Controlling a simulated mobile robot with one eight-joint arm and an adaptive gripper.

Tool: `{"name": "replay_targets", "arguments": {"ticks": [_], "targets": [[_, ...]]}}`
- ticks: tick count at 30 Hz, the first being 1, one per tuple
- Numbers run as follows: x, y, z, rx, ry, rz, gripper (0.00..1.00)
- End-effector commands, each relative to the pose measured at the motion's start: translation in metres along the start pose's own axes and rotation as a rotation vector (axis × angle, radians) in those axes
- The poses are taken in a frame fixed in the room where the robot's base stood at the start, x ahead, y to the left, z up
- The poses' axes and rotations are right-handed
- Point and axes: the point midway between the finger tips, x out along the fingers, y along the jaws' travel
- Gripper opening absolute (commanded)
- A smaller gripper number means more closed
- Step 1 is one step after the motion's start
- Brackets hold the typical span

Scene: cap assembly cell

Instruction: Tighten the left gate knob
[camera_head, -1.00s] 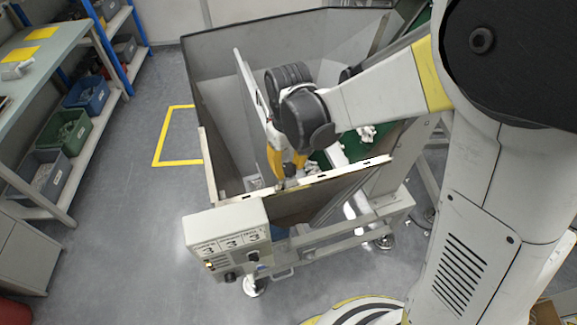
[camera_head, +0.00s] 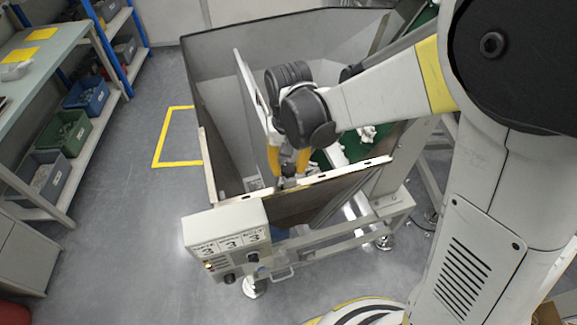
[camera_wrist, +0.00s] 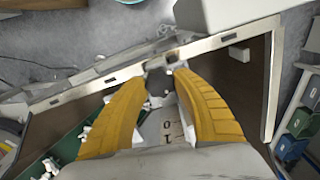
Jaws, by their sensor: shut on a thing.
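My gripper (camera_head: 288,172) reaches down inside the hopper (camera_head: 228,120), just behind its front rim. In the wrist view, the two yellow fingers of my gripper (camera_wrist: 160,72) close in on a small dark knob (camera_wrist: 157,82) beside the pale rim. The fingers are shut on this knob; they cover much of it, and its exact angle cannot be told. A pale plate with printed digits (camera_wrist: 172,128) shows between the fingers. In the head view the knob is mostly hidden by the fingers and wrist.
A control box (camera_head: 228,228) with number labels is fixed at the hopper's front left corner. The slotted front rim (camera_head: 340,173) runs close to the fingers. A shelf with blue bins (camera_head: 86,95) stands at left. The floor between is free.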

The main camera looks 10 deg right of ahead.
Motion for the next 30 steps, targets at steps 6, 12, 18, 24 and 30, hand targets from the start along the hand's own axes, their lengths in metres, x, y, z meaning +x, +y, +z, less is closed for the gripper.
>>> {"name": "replay_targets", "arguments": {"ticks": [6,12,18,24,30], "targets": [[0.0,0.0,0.0,-0.001,0.001,0.0,0.04],[0.0,0.0,0.0,-0.001,0.001,0.0,0.59],[0.0,0.0,0.0,-0.002,0.0,0.0,0.59],[-0.02,0.0,0.0,-0.002,0.0,0.0,0.59],[-0.065,0.0,0.0,-0.002,0.0,0.0,0.59]]}}
